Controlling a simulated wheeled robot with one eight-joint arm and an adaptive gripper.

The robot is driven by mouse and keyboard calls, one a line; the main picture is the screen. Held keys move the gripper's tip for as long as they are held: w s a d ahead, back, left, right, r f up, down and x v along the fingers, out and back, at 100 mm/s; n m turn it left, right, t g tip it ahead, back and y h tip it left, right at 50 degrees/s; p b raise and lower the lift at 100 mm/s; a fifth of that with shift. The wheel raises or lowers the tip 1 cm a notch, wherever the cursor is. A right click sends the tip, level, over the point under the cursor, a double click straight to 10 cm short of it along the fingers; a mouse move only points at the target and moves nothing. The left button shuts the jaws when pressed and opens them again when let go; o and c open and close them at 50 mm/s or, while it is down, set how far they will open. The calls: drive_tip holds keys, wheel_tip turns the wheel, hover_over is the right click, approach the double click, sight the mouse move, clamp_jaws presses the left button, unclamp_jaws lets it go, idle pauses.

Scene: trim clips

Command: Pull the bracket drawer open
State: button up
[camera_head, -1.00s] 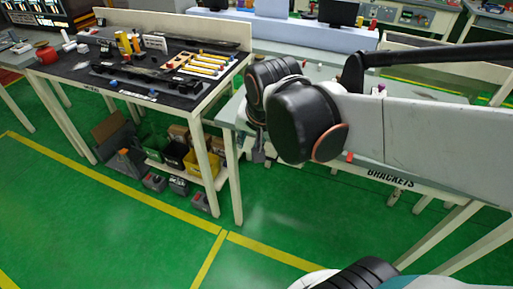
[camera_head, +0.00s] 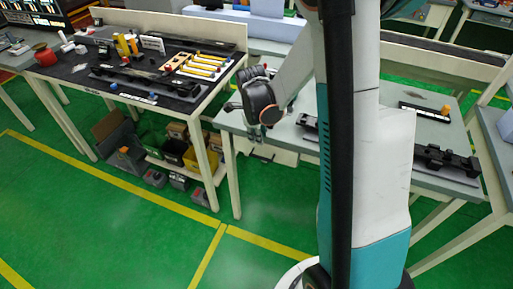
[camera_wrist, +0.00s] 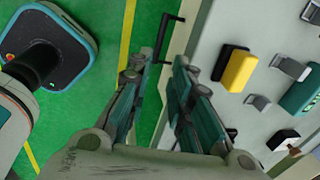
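The bracket drawer's pale front (camera_head: 277,154) shows in part under the left end of the grey worktable; my arm hides the rest, including any label. In the wrist view, its black bar handle (camera_wrist: 164,38) stands out from the pale front edge. My gripper (camera_wrist: 160,66) is open, with its two fingers apart and their tips at the near end of the handle. I cannot tell whether they touch it. In the head view, my gripper (camera_head: 257,136) is low at the table's front left corner, small and partly unclear.
The grey worktable (camera_head: 232,121) carries black trim parts on its right side. In the wrist view, a yellow and black block (camera_wrist: 238,70) and several grey clips lie on its top. A dark-topped bench (camera_head: 70,72) with bins beneath stands at left. Green floor in front is clear.

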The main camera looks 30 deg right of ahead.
sight(261, 157)
drive_tip(key=f+b, duration=0.1)
drive_tip(key=f, duration=0.3)
drive_tip(key=w+d+f+b, duration=0.1)
drive_tip(key=f+b, duration=0.1)
drive_tip(key=f, duration=0.3)
drive_tip(key=d+f+b, duration=0.1)
drive_tip(key=f, duration=0.3)
drive_tip(key=shift+w+d+f, duration=0.1)
drive_tip(key=shift+w+f, duration=0.25)
clamp_jaws()
